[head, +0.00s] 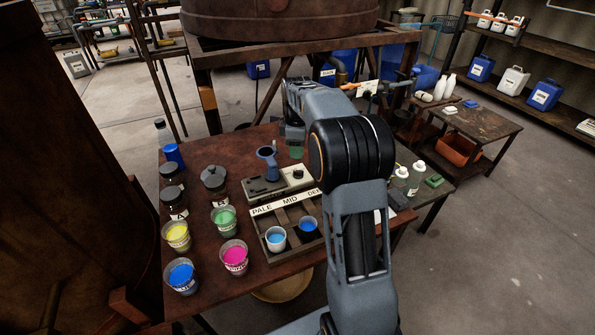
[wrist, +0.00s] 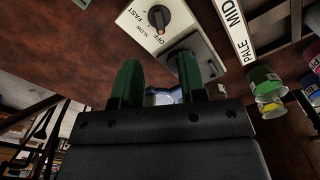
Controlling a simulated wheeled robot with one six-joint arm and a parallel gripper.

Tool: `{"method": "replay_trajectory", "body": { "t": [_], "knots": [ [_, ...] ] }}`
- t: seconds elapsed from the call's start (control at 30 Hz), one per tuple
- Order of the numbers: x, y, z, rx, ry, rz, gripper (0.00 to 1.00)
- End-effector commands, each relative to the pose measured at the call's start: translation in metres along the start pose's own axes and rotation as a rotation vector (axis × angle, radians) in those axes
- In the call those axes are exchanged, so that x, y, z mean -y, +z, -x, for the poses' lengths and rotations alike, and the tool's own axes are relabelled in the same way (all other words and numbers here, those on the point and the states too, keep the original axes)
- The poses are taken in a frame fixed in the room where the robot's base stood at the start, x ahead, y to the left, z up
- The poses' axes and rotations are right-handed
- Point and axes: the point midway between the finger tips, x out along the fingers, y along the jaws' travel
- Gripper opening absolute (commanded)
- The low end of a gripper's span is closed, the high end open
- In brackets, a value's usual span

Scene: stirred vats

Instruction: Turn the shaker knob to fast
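In the wrist view the knob (wrist: 158,17) has an orange mark that appears to point toward OFF; the panel (wrist: 130,20) also reads SLOW and FAST. My gripper (wrist: 158,62) has two green fingers, apart with nothing gripped between them. In the head view my gripper (head: 296,152) is just behind the knob, not touching it; my arm partly hides it.
Cups of yellow (head: 176,236), green (head: 223,219), pink (head: 233,256) and blue (head: 181,276) paint and dark-lidded jars (head: 171,173) crowd the left. Bottles (head: 401,178) stand right.

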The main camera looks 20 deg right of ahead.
Motion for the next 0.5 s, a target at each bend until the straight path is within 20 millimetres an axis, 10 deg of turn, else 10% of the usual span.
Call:
{"method": "replay_trajectory", "body": {
  "t": [0.5],
  "knots": [
    [0.0, 0.0, -0.079, 0.0, -0.001, -0.002, 0.38]
  ]
}}
